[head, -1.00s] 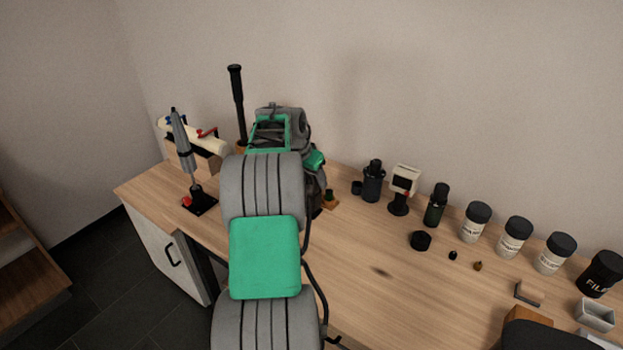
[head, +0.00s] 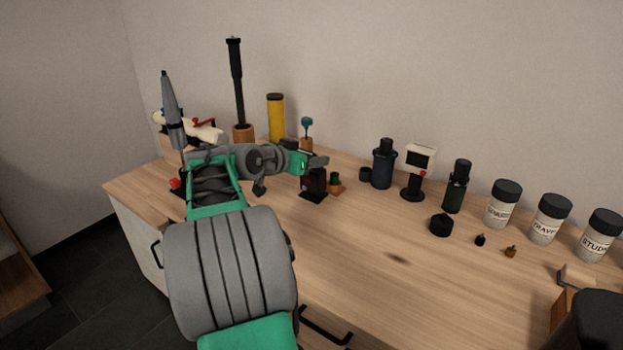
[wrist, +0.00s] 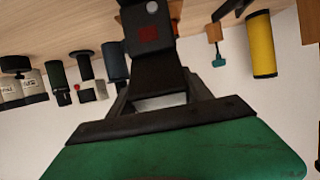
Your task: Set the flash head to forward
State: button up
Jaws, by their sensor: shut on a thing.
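The flash is a dark unit on a small black foot on the wooden table; its body (head: 314,183) shows below my gripper (head: 316,163) in the head view. My gripper comes at it from the left and covers its top. In the wrist view, which shows the scene upside down, the flash body (wrist: 150,38) has a red panel and a pale round button. Its black head (wrist: 158,80) lies between the fingers of my gripper (wrist: 163,100), which is shut on it. The exact tilt of the head is hard to tell.
A small cactus pot (head: 336,184) stands close to the flash's right. A yellow cylinder (head: 276,118) and a tall black rod (head: 237,85) stand behind. Dark bottles and a cream-headed stand (head: 420,158) are further right. The table's middle front is clear.

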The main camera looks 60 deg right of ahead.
jog(key=f+h+b, duration=0.1)
jog(key=b, duration=0.3)
jog(key=a+f+h+b, duration=0.1)
jog(key=h+b, duration=0.1)
jog(key=b, duration=0.1)
jog(key=shift+w+b, duration=0.1)
jog(key=shift+b, duration=0.3)
jog(key=h+b, duration=0.2)
jog(key=b, duration=0.1)
jog(key=shift+a+r+g+b, duration=0.1)
jog(key=shift+r+g+b, duration=0.05)
jog(key=shift+g+b, duration=0.2)
jog(key=shift+r+h+b, duration=0.1)
jog(key=shift+h+b, duration=0.2)
jog(key=shift+b, duration=0.25)
jog(key=shift+a+r, duration=0.1)
jog(key=shift+r, duration=0.05)
jog(key=o, duration=1.4)
jog(key=shift+c, duration=0.2)
jog(key=shift+r, duration=0.1)
jog(key=shift+r, duration=0.1)
